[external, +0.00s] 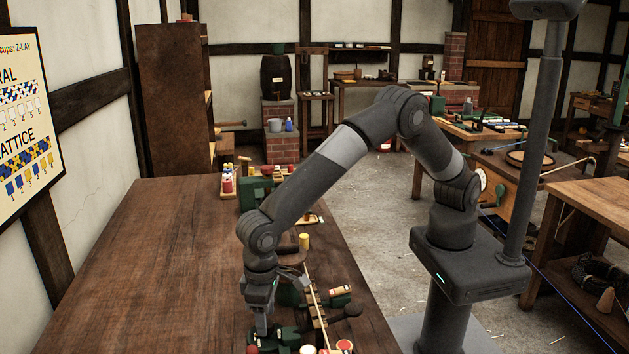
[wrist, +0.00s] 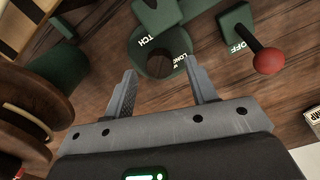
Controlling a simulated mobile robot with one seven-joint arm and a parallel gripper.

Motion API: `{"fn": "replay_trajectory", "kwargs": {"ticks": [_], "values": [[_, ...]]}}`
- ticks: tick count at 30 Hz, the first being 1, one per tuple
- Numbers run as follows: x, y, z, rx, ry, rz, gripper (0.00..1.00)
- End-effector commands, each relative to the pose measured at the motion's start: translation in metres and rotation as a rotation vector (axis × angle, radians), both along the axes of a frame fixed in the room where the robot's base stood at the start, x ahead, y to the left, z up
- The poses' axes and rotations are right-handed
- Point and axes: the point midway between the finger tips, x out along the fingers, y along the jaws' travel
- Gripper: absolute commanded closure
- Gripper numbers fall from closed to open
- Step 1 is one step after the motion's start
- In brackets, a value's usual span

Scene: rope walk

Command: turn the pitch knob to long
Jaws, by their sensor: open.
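In the wrist view the pitch control shows as a green plate (wrist: 137,50) on the wooden bench, with white lettering, partly cut off, ending in "TCH" and another word that looks like "LONG". A round dark brown part (wrist: 160,65), which looks like the knob, sits at its lower middle. I cannot tell which way it is set. My gripper (wrist: 160,67) is open, its two fingers on either side of this brown part, with gaps showing. Whether they touch it is unclear. In the external view my gripper (external: 262,326) points down, low over the bench's near end.
A red ball lever (wrist: 269,61) on a green base marked "OFF" stands to the right in the wrist view. A brown spool (wrist: 22,125) is close at the left. In the external view the bench (external: 140,260) is clear to the left of my arm.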

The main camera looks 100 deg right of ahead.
Motion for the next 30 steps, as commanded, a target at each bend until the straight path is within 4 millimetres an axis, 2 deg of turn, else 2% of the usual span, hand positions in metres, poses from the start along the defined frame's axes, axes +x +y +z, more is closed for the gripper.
{"fn": "replay_trajectory", "kwargs": {"ticks": [5,14,30], "values": [[0.000,0.000,-0.015,0.000,0.000,0.000,0.48],[0.000,0.000,-0.017,0.001,0.000,0.000,0.48],[0.000,0.000,-0.017,0.001,-0.001,0.000,0.91]]}}
